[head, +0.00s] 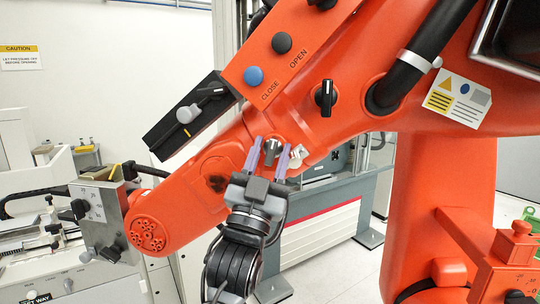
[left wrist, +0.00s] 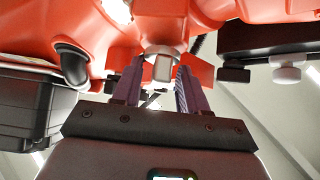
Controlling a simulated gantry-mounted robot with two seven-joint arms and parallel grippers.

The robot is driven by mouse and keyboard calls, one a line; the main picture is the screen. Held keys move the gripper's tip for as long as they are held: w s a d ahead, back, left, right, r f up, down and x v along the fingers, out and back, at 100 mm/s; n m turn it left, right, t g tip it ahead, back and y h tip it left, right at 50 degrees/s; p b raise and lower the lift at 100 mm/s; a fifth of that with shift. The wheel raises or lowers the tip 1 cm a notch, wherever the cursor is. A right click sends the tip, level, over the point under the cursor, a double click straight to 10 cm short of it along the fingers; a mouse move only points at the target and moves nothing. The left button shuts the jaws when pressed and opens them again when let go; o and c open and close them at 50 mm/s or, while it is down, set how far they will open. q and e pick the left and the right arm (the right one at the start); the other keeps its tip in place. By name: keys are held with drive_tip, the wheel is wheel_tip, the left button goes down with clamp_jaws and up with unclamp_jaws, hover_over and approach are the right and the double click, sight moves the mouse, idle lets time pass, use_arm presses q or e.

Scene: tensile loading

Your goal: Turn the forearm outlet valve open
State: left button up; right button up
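A small grey valve handle (head: 272,151) sits on the underside of the orange forearm (head: 205,195). It looks like the outlet valve, though no label on it can be read. In the left wrist view the handle (left wrist: 162,68) hangs from a pale round collar. My left gripper (head: 268,160) comes up from below, its two purple fingers on either side of the handle. In the left wrist view the fingers (left wrist: 160,82) are spread, with a visible gap on each side of the handle. My right gripper is in neither view.
A panel marked OPEN and CLOSE carries a black button (head: 282,42) and a blue button (head: 253,75). A black knob (head: 326,97) is to the right on the orange arm. A black box (head: 186,113) projects at the left. A pale fitting (head: 297,155) sits close beside the right finger.

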use_arm(q)
drive_tip(key=b+v, duration=0.2)
drive_tip(key=v, duration=0.9)
